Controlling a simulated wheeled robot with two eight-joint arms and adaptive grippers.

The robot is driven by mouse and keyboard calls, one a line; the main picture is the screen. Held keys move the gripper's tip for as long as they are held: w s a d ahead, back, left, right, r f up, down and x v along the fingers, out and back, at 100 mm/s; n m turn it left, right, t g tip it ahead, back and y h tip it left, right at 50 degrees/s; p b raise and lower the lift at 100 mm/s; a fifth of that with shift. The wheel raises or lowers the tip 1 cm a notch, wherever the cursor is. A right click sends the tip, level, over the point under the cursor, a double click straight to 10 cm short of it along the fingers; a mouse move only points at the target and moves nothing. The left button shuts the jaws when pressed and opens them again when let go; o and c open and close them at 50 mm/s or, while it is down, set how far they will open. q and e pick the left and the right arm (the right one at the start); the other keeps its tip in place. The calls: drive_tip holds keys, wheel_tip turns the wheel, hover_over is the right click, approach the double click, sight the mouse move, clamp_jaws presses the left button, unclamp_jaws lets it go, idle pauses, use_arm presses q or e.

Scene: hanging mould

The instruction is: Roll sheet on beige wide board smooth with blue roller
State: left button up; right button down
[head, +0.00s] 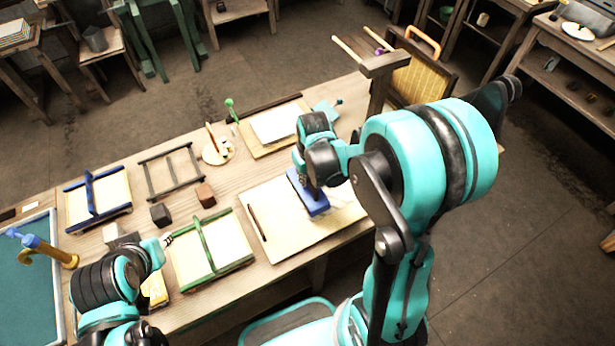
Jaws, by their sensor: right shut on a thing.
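The beige wide board (283,250) lies on the table in the middle of the head view, with a pale sheet (343,212) on it. The blue roller (316,207) is on or just above the sheet, near the board's middle. My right gripper (310,190) is shut on the roller from above; my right arm hides the board's right end. My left gripper (167,240) is at the left, beside a green-barred frame (205,240); its fingers are too small to tell open from shut.
A dark stick (256,222) lies on the board's left part. Behind are another board with a white sheet (277,124), a round palette (218,150) and an empty dark frame (172,172). A blue-barred frame (112,203) and two small blocks (160,214) are left. A wooden post (379,95) stands behind my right arm.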

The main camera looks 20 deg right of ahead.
drive_tip(key=w+d, duration=0.1)
drive_tip(key=d, duration=1.4)
drive_tip(key=shift+w+d+f+b, duration=0.15)
drive_tip(key=shift+f+b, duration=1.55)
drive_tip(key=shift+f, duration=0.65)
drive_tip(key=shift+f+b, duration=0.6)
drive_tip(key=shift+f, duration=0.05)
